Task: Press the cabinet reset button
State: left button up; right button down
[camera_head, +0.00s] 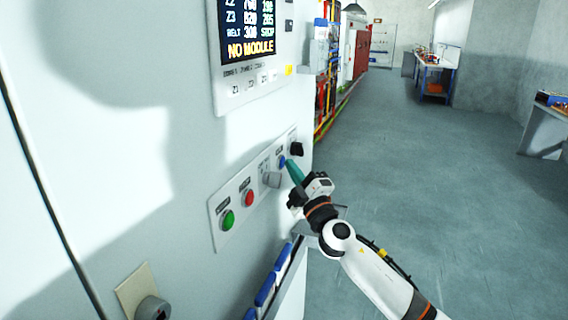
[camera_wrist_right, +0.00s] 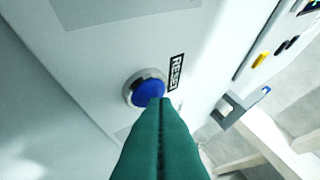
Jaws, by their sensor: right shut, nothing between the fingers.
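The blue reset button (camera_head: 282,161) sits on the grey control panel of the white cabinet in the head view. In the right wrist view the same blue button (camera_wrist_right: 148,92) has a silver ring and a RESET label (camera_wrist_right: 176,72) beside it. My right gripper (camera_head: 291,166) is shut and empty, its teal fingers pointing at the button. In the wrist view the fingertips (camera_wrist_right: 160,101) overlap the button's lower right edge. I cannot tell whether they touch it. My left gripper is not in view.
The panel also carries a green button (camera_head: 228,220), a red button (camera_head: 249,198), a grey switch (camera_head: 271,180) and a black knob (camera_head: 297,149). A display (camera_head: 249,32) above reads NO MODULE. Blue-handled items (camera_head: 266,289) stand below the panel.

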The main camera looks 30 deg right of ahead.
jog(key=shift+s+d, duration=0.4)
jog(key=shift+s, duration=0.1)
jog(key=shift+s+d+b, duration=0.5)
jog(key=shift+s+d, duration=1.1)
jog(key=shift+s, duration=0.3)
